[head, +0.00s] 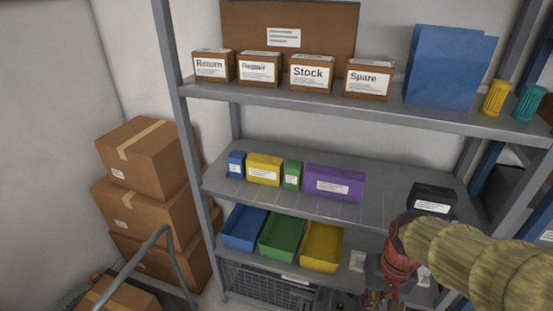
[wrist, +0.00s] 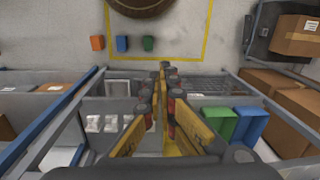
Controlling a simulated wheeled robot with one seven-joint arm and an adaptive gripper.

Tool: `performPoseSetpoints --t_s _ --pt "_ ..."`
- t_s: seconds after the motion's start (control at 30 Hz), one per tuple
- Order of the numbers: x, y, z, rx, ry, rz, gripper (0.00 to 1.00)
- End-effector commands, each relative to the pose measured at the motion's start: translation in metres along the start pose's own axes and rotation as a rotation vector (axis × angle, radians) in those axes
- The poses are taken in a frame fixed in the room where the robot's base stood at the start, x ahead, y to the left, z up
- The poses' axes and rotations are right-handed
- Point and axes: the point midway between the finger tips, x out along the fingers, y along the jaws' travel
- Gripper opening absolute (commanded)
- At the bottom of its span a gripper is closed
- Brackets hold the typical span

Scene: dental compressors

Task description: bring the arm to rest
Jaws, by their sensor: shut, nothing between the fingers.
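My arm comes in from the right in the head view, in a ribbed tan sleeve, and bends downward in front of the shelf's right part. My gripper (head: 382,300) hangs below the red wrist joint at the bottom edge, where its fingertips are hard to make out. In the wrist view my gripper (wrist: 164,70) shows yellow fingers with dark and red joints, meeting at their tips. It is shut and holds nothing. It points down towards the floor, close to the lower shelf's bins.
The grey rack's middle shelf (head: 262,194) carries blue, yellow, green and purple boxes and a black box (head: 432,197). Below stand blue (head: 243,228), green (head: 281,236) and yellow bins (head: 322,246). Cartons (head: 140,150) are stacked left. A yellow-outlined floor area (wrist: 206,30) is visible.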

Motion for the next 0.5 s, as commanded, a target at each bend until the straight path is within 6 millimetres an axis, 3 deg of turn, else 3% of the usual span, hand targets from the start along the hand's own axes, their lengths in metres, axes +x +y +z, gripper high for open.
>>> performPoseSetpoints --t_s 0.1,0.5 --pt "-0.028 -0.001 0.014 -0.062 0.091 0.029 0.0" --pt "-0.109 -0.018 0.05 -0.194 0.401 0.038 0.0"
